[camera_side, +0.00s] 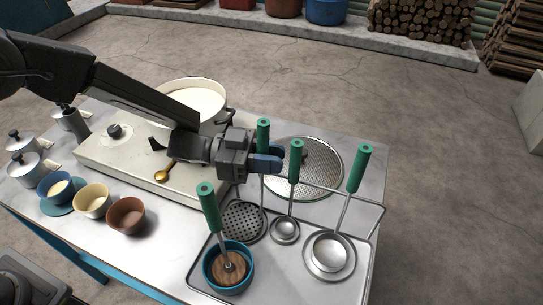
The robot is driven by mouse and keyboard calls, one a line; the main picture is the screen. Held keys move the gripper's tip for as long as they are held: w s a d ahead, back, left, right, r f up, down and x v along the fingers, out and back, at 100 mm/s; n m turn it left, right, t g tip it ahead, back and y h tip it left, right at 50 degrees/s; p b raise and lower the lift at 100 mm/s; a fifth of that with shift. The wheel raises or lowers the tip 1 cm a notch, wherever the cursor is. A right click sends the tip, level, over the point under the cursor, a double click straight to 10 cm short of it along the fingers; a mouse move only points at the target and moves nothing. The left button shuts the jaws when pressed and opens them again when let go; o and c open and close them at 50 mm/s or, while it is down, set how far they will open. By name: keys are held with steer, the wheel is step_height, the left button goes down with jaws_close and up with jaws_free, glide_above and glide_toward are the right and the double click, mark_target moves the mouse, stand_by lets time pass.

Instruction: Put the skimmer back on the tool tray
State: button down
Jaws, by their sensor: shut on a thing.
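The skimmer has a green handle (263,134) standing nearly upright and a round perforated head (243,222). My gripper (266,163) is shut on the skimmer around the lower handle, and its blue fingertips hide part of the shaft. The skimmer head is at the back left part of the tool tray (376,240), a metal tray with a raised wire rail. I cannot tell whether the head touches the tray floor. A small ladle (285,229) and a larger ladle (329,255), both green-handled, stand on the tray to the right of the skimmer.
A blue bowl (249,277) holding a green-handled tool stands at the tray's front left. A round metal lid (325,172) lies behind the tray. A pot of milk (199,102) sits on the stove (92,152). Several cups, including a brown one (126,216), stand at the left front.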

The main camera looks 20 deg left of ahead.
steer(key=shift+f, duration=0.2)
steer(key=c, duration=1)
jaws_free()
